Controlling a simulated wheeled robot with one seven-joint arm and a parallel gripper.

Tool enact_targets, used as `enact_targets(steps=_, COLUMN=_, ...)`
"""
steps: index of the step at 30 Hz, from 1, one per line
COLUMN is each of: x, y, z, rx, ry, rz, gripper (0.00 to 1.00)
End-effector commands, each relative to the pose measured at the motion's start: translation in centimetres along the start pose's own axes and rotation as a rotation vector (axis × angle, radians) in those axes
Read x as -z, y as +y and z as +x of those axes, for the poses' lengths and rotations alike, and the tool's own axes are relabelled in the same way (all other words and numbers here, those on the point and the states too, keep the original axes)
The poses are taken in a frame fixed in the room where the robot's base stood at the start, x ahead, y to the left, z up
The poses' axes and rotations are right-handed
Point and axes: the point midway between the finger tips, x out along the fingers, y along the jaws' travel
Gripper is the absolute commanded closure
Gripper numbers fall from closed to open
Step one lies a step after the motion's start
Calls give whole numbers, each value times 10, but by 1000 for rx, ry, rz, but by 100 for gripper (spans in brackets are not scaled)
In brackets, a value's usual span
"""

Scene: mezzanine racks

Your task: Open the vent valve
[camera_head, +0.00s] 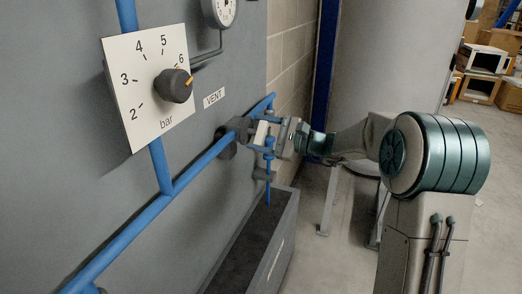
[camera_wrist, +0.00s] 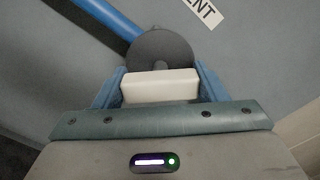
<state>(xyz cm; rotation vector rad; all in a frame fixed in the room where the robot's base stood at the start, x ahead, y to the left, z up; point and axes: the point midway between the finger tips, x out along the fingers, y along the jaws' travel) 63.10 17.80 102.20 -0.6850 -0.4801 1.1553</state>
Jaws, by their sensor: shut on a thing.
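The vent valve (camera_head: 227,147) sits on the blue pipe, below and right of the VENT label (camera_head: 214,97), and shows as a dark round body. It also shows in the wrist view (camera_wrist: 160,48), straight ahead of the fingers. My gripper (camera_head: 262,132) is at the valve, reaching in from the right. In the wrist view my gripper (camera_wrist: 160,88) has its two blue fingers on either side of a pale block, which looks like the valve's handle (camera_wrist: 160,86). The fingers are shut on it and partly hide the valve.
A square dial plate (camera_head: 147,87) marked in bar, with a dark knob (camera_head: 174,85), is on the grey panel at upper left. A round gauge (camera_head: 222,11) is above. A dark open trough (camera_head: 252,240) stands below the valve. A large grey tank (camera_head: 390,55) stands behind my arm.

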Motion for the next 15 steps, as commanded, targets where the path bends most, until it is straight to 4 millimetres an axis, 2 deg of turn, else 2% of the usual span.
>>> enact_targets(steps=1, x=7, y=7, z=0, rx=1, ry=0, rz=-49, gripper=57)
enact_targets(steps=15, x=6, y=7, z=0, rx=0, ry=0, rz=-484, gripper=57)
